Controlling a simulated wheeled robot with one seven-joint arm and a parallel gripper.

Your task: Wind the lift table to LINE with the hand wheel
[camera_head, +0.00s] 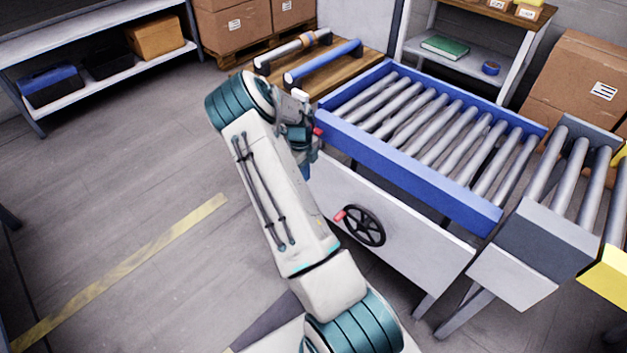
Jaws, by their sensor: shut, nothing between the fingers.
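The lift table (410,180) has a blue frame with several steel rollers and a pale side panel. Its black spoked hand wheel (365,226) is on that panel, with a red handle (340,215) at the wheel's upper left. My gripper (305,168) is partly hidden behind my arm, by the left end of the blue frame. It is up and left of the wheel, apart from the handle, shut and empty. No LINE mark can be read, and I cannot tell the table's exact height against the conveyor.
A grey roller conveyor (545,235) stands at the table's right end. A wooden bench (375,62) with a blue bar is behind the table. Shelves (110,72) and cardboard boxes line the back. The floor at left is clear, with a yellow stripe (120,270).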

